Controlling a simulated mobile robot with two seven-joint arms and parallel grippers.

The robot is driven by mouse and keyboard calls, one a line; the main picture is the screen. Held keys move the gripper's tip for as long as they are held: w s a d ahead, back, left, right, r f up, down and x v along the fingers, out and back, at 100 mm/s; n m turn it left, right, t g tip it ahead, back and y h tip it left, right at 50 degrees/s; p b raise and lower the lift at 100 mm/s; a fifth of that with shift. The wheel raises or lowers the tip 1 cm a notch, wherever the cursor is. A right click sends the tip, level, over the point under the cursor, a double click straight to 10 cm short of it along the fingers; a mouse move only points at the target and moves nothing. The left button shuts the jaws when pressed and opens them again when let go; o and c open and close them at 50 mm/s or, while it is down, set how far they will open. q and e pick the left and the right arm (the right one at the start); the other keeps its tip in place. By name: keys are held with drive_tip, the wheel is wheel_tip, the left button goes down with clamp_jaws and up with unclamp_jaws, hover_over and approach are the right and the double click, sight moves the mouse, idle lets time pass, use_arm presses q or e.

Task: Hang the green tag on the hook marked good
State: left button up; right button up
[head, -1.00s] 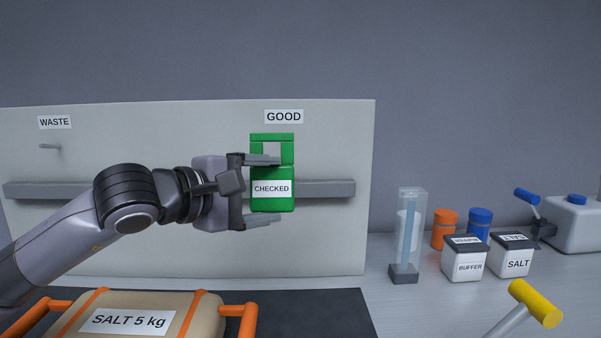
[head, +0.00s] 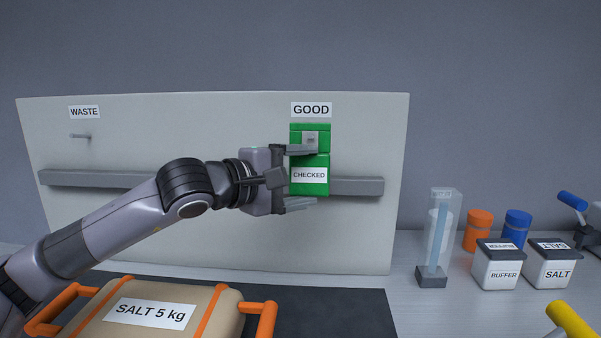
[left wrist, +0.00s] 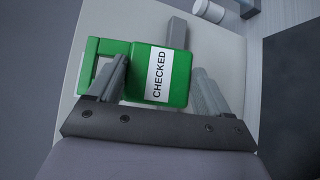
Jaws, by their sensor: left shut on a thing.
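My left gripper (head: 299,177) is shut on the green tag (head: 323,161), which has a white CHECKED label and an open window at its top. The tag is upright in front of the board, directly below the GOOD sign (head: 311,110). The grey end of the good hook (head: 310,139) shows in the tag's window; I cannot tell how far it passes through. In the left wrist view the tag (left wrist: 140,90) lies between the fingers (left wrist: 160,85). My right gripper is not in view.
The pale board (head: 230,235) carries a grey rail (head: 360,186) and a waste hook (head: 80,136) under the WASTE sign (head: 84,112). A salt bag (head: 215,312) stands at front left. Boxes labelled BUFFER (head: 498,270) and SALT (head: 552,268) stand right.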

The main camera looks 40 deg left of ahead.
use_arm(q)
drive_tip(key=shift+w+a+p, duration=0.3)
drive_tip(key=shift+w+p, duration=0.05)
drive_tip(key=shift+w, duration=0.1)
drive_tip(key=shift+w+a+f+p, duration=0.1)
drive_tip(key=shift+w+a+p, duration=0.45)
drive_tip(key=shift+w+p, duration=0.35)
drive_tip(key=shift+w+a+f, duration=0.35)
drive_tip(key=shift+w, duration=0.25)
drive_tip(key=shift+w+a+f, duration=0.3)
drive_tip(key=shift+w+a, duration=0.05)
drive_tip(key=shift+w, duration=0.2)
drive_tip(key=o, duration=1)
